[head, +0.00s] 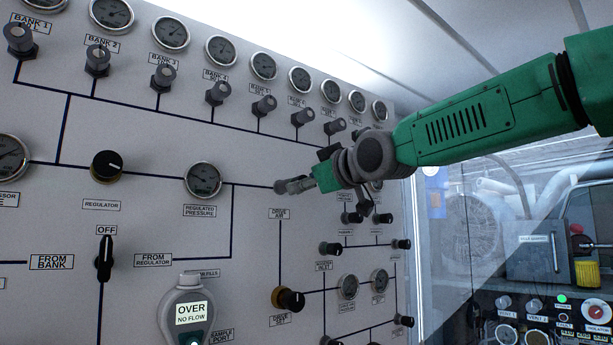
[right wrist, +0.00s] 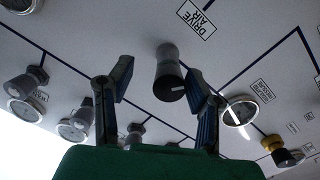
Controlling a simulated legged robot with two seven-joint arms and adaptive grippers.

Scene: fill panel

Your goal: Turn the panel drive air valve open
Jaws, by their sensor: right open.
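The drive air valve is a grey knob (right wrist: 169,72) with a dark end face and a small white mark. It sits beside the DRIVE AIR label (right wrist: 196,18), which appears upside down in the right wrist view; the label also shows in the head view (head: 279,213). My right gripper (head: 296,185) is at the panel just above that label in the head view and partly hides the knob. In the right wrist view its fingers (right wrist: 159,72) are open, one on each side of the knob, with gaps visible. My left gripper is not in view.
The panel holds other knobs and gauges close by, including the regulated pressure gauge (head: 203,181) and a brass-collared black knob (head: 288,299) below. A handheld meter reading OVER NO FLOW (head: 187,313) is at the sample port. Equipment stands beyond the panel's right edge.

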